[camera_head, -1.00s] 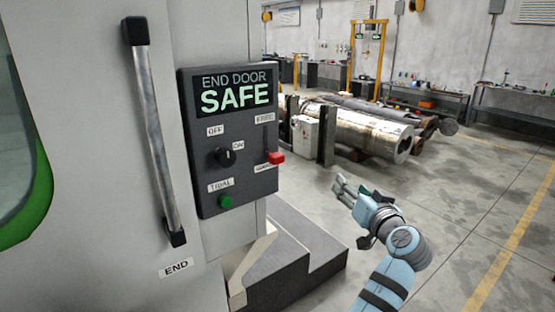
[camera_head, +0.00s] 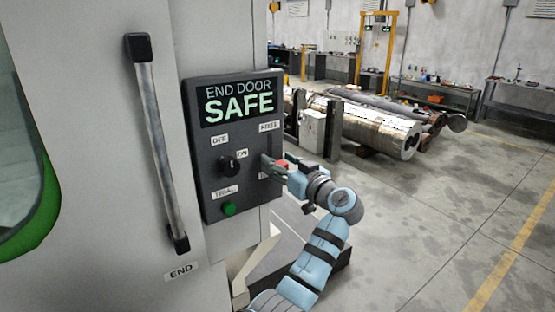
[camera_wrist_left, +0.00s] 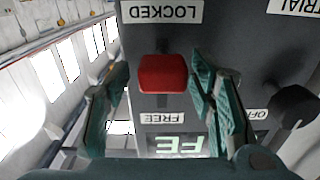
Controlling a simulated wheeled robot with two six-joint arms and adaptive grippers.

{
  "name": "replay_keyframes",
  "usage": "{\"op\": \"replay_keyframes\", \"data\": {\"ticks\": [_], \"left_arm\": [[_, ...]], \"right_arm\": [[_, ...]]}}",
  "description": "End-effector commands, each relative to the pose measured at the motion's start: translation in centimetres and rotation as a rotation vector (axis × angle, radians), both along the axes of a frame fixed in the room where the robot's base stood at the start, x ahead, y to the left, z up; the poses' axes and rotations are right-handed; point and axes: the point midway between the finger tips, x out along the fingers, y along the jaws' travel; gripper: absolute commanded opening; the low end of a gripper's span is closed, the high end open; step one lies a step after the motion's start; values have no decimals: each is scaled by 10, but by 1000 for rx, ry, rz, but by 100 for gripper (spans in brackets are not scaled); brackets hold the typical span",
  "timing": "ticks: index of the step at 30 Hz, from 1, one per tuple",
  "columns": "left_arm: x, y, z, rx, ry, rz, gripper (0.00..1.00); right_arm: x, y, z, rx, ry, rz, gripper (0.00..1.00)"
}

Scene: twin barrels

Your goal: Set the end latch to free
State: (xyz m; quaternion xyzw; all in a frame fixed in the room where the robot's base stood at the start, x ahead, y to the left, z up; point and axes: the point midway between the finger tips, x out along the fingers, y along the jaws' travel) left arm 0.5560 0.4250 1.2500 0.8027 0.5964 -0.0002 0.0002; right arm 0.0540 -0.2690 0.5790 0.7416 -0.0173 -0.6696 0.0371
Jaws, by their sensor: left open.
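The dark control panel (camera_head: 212,168) has a screen (camera_head: 238,101) reading "END DOOR SAFE". The end latch's red handle (camera_head: 282,162) is on the panel's right side, partly hidden by my left gripper (camera_head: 273,167). In the left wrist view, which is upside down, the red handle (camera_wrist_left: 163,73) shows between the "LOCKED" label (camera_wrist_left: 161,12) and the "FREE" label (camera_wrist_left: 162,118). My left gripper (camera_wrist_left: 160,85) is open, with one finger on each side of the handle. I cannot tell whether either finger touches it. My right gripper is not in view.
A black knob (camera_head: 229,164) and a green button (camera_head: 229,208) sit left of the latch on the panel. A metal door handle (camera_head: 158,145) stands further left. The floor (camera_head: 440,220) to the right is open, with metal cylinders (camera_head: 370,128) behind.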

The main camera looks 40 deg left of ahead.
Motion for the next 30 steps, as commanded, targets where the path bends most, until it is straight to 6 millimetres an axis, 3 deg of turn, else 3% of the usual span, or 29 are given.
{"op": "replay_keyframes", "data": {"ticks": [4, 12, 14, 21, 30], "left_arm": [[-1, 1, -1, 0, 0, 2, 50], [-1, 1, -1, 0, 1, 2, 7], [-1, 1, -1, 0, 1, 2, 0], [0, 0, 4, 0, -1, 1, 0], [0, 0, 58, -1, -2, 0, 0]], "right_arm": [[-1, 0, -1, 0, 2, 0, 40], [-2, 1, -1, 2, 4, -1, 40], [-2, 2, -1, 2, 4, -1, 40], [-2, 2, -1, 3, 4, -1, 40], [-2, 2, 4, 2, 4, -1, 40]]}}
